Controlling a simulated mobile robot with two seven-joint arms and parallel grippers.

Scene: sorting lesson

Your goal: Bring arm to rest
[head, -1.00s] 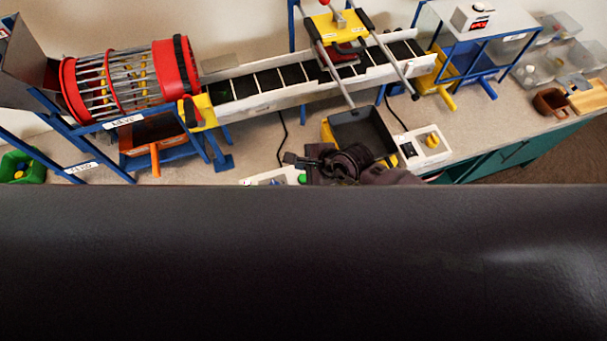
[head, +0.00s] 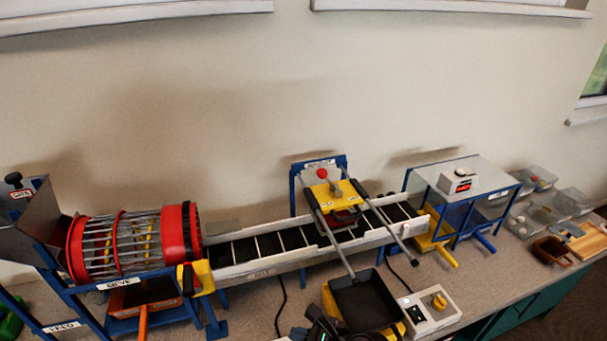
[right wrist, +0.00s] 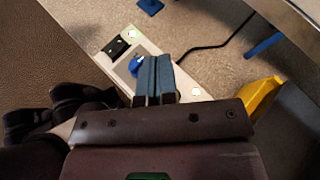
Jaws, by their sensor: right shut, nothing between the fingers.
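My right gripper (head: 318,326) shows at the bottom edge of the head view, in front of the black tray with yellow sides (head: 366,300); most of it is cut off. In the right wrist view its blue-grey fingers (right wrist: 155,75) are together with nothing between them. They point over a white control box with a blue knob (right wrist: 136,66); I cannot tell the height above it. My left gripper is not in view.
The sieve drum (head: 135,243) stands at left, joined by a belt conveyor (head: 262,247) to a blue-framed box (head: 462,205). A white box with a yellow knob (head: 430,308) is right of the tray. Clear bins (head: 572,200) stand far right.

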